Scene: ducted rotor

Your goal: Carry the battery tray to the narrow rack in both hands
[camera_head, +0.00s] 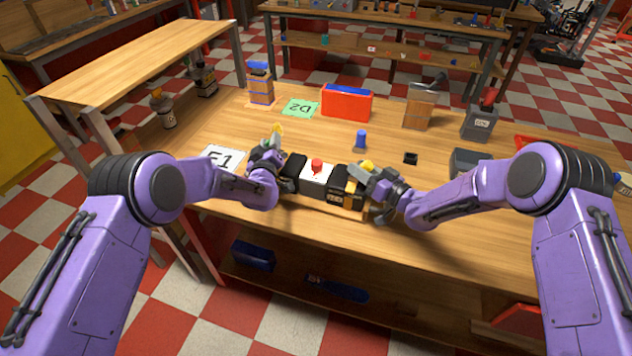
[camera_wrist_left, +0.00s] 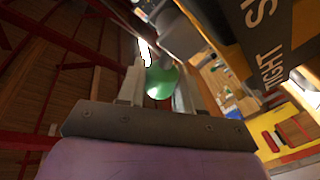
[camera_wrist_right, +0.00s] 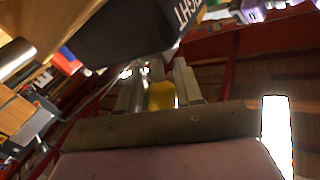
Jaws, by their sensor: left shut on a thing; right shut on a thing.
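The battery tray (camera_head: 348,212) is at the front edge of the wooden workbench, carrying black blocks with yellow markings, a white block and a red knob (camera_head: 317,165). My left gripper (camera_head: 278,164) is at its left end. In the left wrist view it is shut around a round green grip (camera_wrist_left: 161,80). My right gripper (camera_head: 360,180) is at the right end, shut on a yellow grip (camera_wrist_right: 161,96) in the right wrist view. The dark tray side with lettering (camera_wrist_right: 140,28) is close above. Whether the tray touches the bench cannot be told. I cannot identify the narrow rack.
A white card E1 (camera_head: 222,158) lies left of the tray and a green card D2 (camera_head: 300,107) behind it. A blue peg (camera_head: 361,140), red-blue box (camera_head: 347,103), wooden bin (camera_head: 418,107) and grey boxes (camera_head: 480,123) stand beyond. The right front bench is clear.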

